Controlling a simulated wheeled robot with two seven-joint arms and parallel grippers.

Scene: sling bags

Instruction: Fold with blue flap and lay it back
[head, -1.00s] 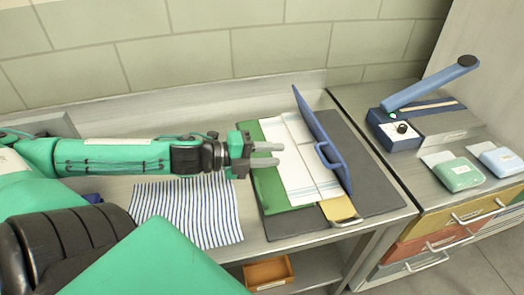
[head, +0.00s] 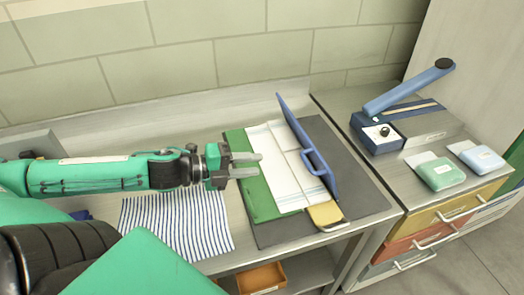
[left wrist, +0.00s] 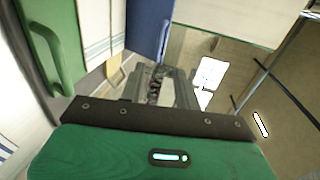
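The blue flap (head: 306,150) with its blue handle stands up, tilted, along the right side of a white cloth (head: 285,165). The cloth lies partly over the green flap (head: 252,180). A yellow flap (head: 325,214) with a pale handle lies at the front edge. All rest on a dark grey mat (head: 345,180). My left gripper (head: 258,165) is open and empty, above the green flap and the cloth's left part. In the left wrist view the blue flap (left wrist: 146,28) and the green flap's handle (left wrist: 48,50) show. My right gripper is not in view.
A striped cloth (head: 175,225) lies left of the mat. A blue sealing device (head: 400,125) and two packs, green (head: 440,174) and blue (head: 482,158), stand on the counter at right. An orange tray (head: 262,278) sits on the shelf below.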

